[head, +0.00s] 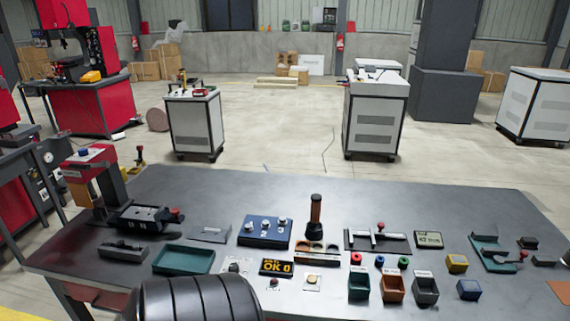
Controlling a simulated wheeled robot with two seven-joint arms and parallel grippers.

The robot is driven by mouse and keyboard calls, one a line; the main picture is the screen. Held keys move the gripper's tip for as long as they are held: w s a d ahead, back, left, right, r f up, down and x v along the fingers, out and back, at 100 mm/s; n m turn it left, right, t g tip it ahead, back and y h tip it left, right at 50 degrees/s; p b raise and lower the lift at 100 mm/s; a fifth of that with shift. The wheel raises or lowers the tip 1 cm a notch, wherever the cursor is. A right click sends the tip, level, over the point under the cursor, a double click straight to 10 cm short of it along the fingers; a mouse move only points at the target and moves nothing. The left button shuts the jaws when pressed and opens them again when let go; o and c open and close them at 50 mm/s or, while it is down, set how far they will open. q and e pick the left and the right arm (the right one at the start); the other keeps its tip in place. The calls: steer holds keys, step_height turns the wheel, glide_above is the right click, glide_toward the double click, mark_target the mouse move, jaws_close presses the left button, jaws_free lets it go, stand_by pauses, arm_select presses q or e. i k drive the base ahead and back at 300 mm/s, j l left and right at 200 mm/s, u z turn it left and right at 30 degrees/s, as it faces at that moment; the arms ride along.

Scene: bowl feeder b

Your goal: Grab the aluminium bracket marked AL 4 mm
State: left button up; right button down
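No marking "AL 4 mm" can be read in the head view, so I cannot tell which part is the aluminium bracket. A flat grey piece (210,234) lies on the dark table (300,190), left of the blue box with knobs (264,231). A dark plate with light metal parts and a red knob (376,240) lies right of the middle. A small framed label or display (428,240) lies beside it; its text is too small to read surely. Neither of my grippers shows in this view.
A red press-like device (92,175) stands at the table's left. The table's back strip is clear.

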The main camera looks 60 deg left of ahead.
mark_target(142, 210)
steer(key=u, duration=2.95)
steer(key=j+u, duration=0.15)
steer(key=i+j, duration=0.2)
steer(key=i+j+z, duration=0.15)
steer(key=j, duration=0.25)
steer(key=i+j, duration=0.2)
steer(key=i+j+z, duration=0.1)
steer(key=j, duration=0.35)
